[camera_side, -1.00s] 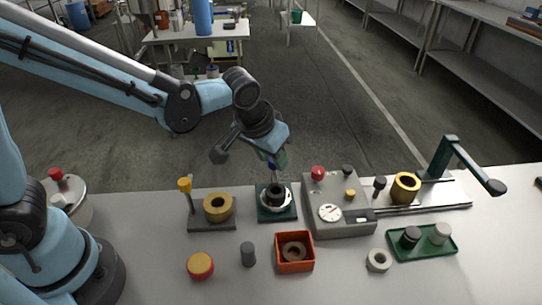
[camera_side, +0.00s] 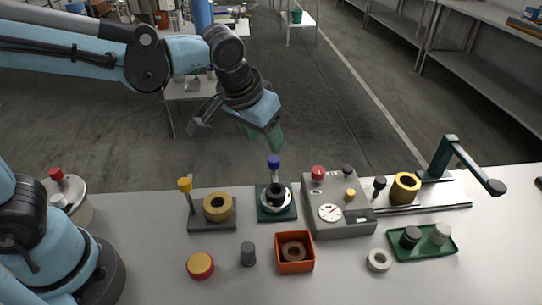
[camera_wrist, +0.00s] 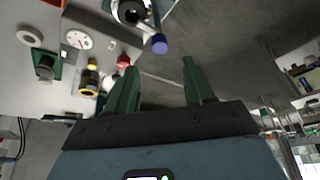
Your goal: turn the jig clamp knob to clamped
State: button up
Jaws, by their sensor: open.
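A blue knob (camera_side: 274,161) stands on an upright post at the back of a green jig plate (camera_side: 262,212). A black and silver round part (camera_side: 277,194) sits on the plate. The blue knob also shows at the top of the wrist view (camera_wrist: 159,44), ahead of my fingers. My gripper (camera_side: 262,132) is open and empty, tilted above and behind the jig, clear of the knob. In the wrist view its two green fingers (camera_wrist: 160,70) are spread with nothing between them. I cannot read from the knob whether the jig is clamped.
A grey control box (camera_side: 342,222) with a dial and red knob stands right of the jig. A yellow-knobbed post (camera_side: 185,184) and brass ring (camera_side: 218,206) stand left. An orange box (camera_side: 294,264) lies in front; a green tray (camera_side: 447,243) lies right.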

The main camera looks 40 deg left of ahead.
jog(key=shift+v, duration=2.35)
jog(key=shift+a, duration=0.1)
jog(key=s+a+f+t, duration=0.1)
jog(key=s+a+f, duration=0.1)
jog(key=a, duration=0.3)
jog(key=s+a+f+t, duration=0.1)
jog(key=s+a+f, duration=0.2)
jog(key=s+a, duration=0.1)
jog(key=shift+s+a+t, duration=0.25)
jog(key=shift+a+t, duration=0.05)
jog(key=shift+a, duration=0.6)
